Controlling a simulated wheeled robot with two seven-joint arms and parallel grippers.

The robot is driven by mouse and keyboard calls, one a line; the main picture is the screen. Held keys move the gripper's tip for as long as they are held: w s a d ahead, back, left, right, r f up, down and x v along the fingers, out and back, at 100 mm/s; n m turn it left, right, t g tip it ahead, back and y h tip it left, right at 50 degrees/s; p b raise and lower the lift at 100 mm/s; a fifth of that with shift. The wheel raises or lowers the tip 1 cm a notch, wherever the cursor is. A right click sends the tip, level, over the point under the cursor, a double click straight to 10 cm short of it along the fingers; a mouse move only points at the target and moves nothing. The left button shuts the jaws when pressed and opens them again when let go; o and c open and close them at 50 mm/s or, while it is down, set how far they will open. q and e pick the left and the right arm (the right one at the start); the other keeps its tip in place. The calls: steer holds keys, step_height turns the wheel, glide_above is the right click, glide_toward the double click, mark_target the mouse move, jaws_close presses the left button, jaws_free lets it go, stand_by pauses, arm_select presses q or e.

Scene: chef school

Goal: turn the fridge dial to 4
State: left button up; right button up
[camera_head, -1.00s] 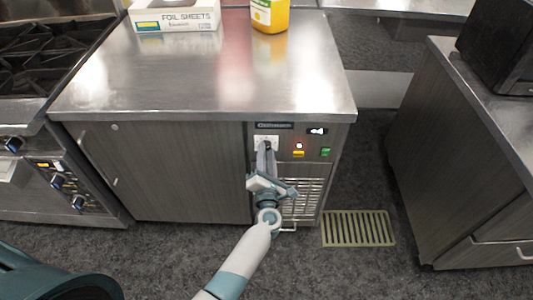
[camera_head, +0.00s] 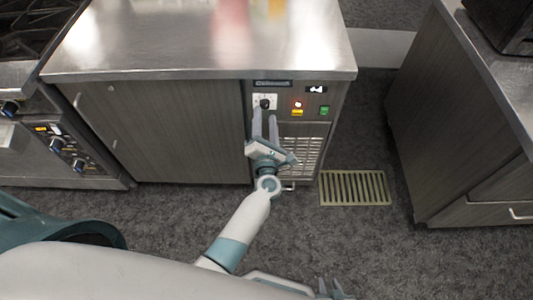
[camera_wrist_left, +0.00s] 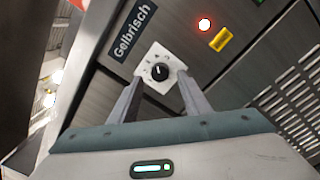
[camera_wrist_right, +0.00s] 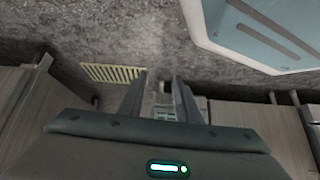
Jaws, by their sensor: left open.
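The fridge (camera_head: 170,130) is a counter-height cabinet with a steel top and a control panel at its right. Its dial (camera_head: 265,103) is a small black knob on a white plate; it also shows in the left wrist view (camera_wrist_left: 160,72). My left gripper (camera_head: 265,112) is open in front of the panel, just below the dial. In the left wrist view, the dial appears between its spread fingertips (camera_wrist_left: 160,78), with nothing held. My right gripper (camera_head: 335,290) is low at the bottom edge, open and empty in the right wrist view (camera_wrist_right: 159,80).
A red light (camera_head: 298,104), a yellow switch (camera_head: 297,113) and a green switch (camera_head: 324,111) sit right of the dial. A floor drain grate (camera_head: 355,188) lies right of the fridge. A stove (camera_head: 60,150) stands left, another cabinet (camera_head: 460,130) right.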

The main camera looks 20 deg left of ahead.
arm_select(q)
steer(key=v, duration=1.4)
steer(key=shift+s+d+b, duration=0.2)
steer(key=shift+s+b, duration=0.15)
arm_select(e)
steer(key=shift+w+a+r, duration=0.25)
steer(key=shift+w, duration=0.2)
steer(key=shift+w+a+r, duration=0.2)
steer(key=shift+w, duration=0.2)
steer(key=shift+s, duration=0.1)
steer(key=shift+s+a+f, duration=0.1)
steer(key=shift+s+f, duration=0.05)
steer(key=shift+s, duration=0.15)
arm_select(q)
steer(key=shift+f, duration=0.15)
